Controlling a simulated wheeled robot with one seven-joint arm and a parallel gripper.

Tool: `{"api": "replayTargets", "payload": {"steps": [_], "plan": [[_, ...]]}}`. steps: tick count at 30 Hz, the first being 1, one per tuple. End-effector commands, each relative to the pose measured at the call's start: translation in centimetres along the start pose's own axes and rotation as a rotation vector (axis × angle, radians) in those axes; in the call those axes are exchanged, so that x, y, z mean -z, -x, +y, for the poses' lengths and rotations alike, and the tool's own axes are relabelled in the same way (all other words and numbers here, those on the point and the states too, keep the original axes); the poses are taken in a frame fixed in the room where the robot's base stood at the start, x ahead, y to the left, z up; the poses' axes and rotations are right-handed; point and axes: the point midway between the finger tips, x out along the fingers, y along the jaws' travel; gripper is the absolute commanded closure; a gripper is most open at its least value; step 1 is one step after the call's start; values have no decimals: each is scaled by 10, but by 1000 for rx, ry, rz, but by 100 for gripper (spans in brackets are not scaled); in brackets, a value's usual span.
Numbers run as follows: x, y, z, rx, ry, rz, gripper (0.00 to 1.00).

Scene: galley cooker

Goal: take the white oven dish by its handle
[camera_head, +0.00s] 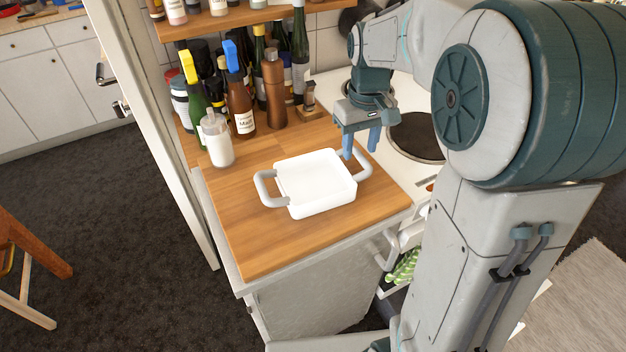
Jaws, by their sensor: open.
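The white oven dish (316,184) sits upright on the wooden counter. It has two grey loop handles, a left handle (264,190) and a right handle (362,165). My gripper (360,143) is above the dish's right side, with its blue fingers pointing down close to the right handle. The fingers are apart and nothing is between them. I cannot tell how high above the handle the fingertips are.
The wooden counter (262,250) is clear in front of the dish. Several bottles stand behind it, with a white-filled jar (217,142) nearest. A cooker with a dark round plate (415,136) lies to the right. A shelf (225,20) hangs above the bottles.

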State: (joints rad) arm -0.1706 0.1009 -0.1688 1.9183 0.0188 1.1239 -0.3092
Motion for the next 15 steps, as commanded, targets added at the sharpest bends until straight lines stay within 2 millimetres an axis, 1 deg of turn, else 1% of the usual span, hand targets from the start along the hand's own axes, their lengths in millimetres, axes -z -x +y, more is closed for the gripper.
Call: {"api": "replayTargets", "payload": {"steps": [4,10,12,15], "plan": [[0,-10,2,0,-1,-2,58],[2,-40,8,1,-1,-5,58],[3,-48,8,0,0,-2,58],[3,-54,8,0,-1,-1,58]]}}
